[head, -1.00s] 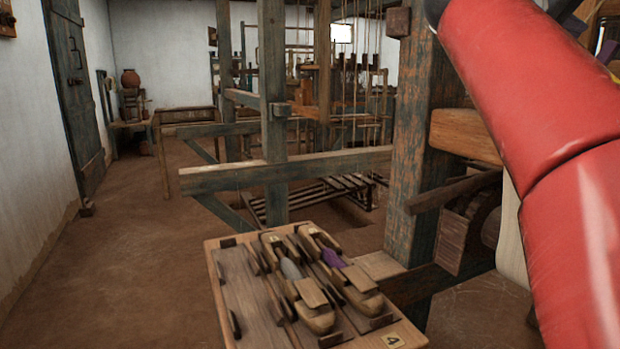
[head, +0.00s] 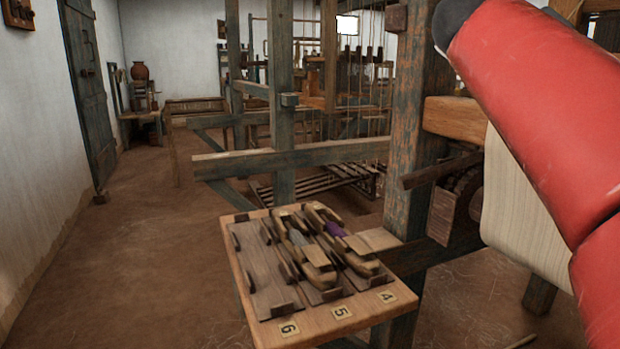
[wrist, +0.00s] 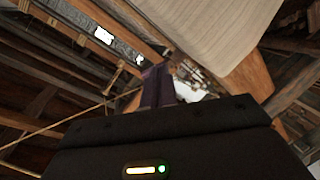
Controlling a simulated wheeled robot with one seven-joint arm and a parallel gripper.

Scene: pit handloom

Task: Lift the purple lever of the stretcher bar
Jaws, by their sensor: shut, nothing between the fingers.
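My gripper (wrist: 160,82) shows in the wrist view as a wide black body with a narrow, dark purplish pair of fingers, shut together at the middle. It is empty. Pale cloth (wrist: 215,35) stretches just beyond it at upper right, beside an orange-brown wooden beam (wrist: 250,78). I cannot make out the stretcher bar or its purple lever for certain in either current view. In the head view my red arm crosses the right side, and my gripper is out of the picture. A pale panel, perhaps the same cloth (head: 515,205), shows behind the arm.
A wooden tray (head: 350,323) with shuttles, one with a purple bobbin (head: 337,229), stands low in front. A loom post (head: 415,150) rises close behind it, and a beam (head: 290,160) runs across. Bare floor (head: 130,260) is open at left.

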